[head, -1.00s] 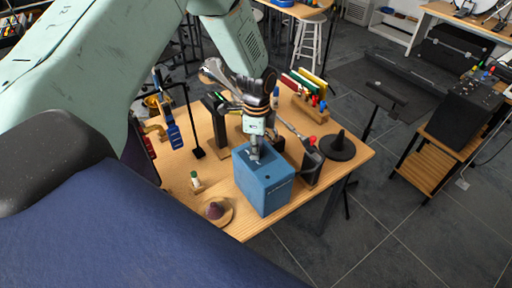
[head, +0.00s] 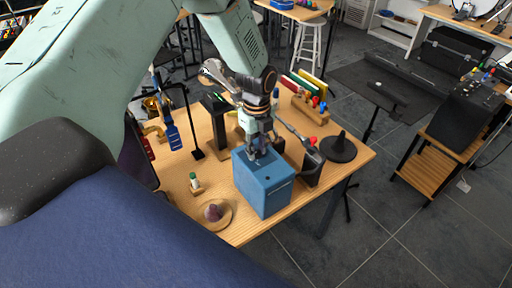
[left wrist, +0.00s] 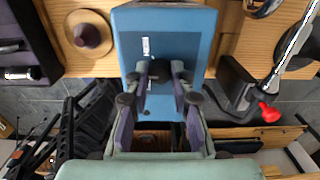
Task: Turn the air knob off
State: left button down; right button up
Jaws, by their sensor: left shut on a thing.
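A blue box (head: 264,190) stands on the wooden table near its front edge. My left gripper (head: 257,154) points down at the box's top. In the left wrist view its two purple-grey fingers (left wrist: 160,85) are closed around a small dark knob (left wrist: 158,68) on the top of the blue box (left wrist: 190,48). A small white mark shows beside the knob. In the head view the fingers hide the knob. My right gripper is not in view.
Tall black stands are behind.

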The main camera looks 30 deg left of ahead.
aim_at(257, 152)
pick_arm(q)
jog(key=shift+s+f, duration=0.15)
dwell(0.4)
jog(key=c, duration=1.5)
grip_release()
jog(key=shift+d, duration=0.1)
jog(key=o, duration=0.4)
jog(key=shift+d, duration=0.1)
jog(key=shift+c, duration=0.2)
jog(key=shift+a+r, duration=0.2)
jog(key=shift+r, duration=0.25)
notch_tip(257, 152, up, 11)
jog(key=shift+r, duration=0.15)
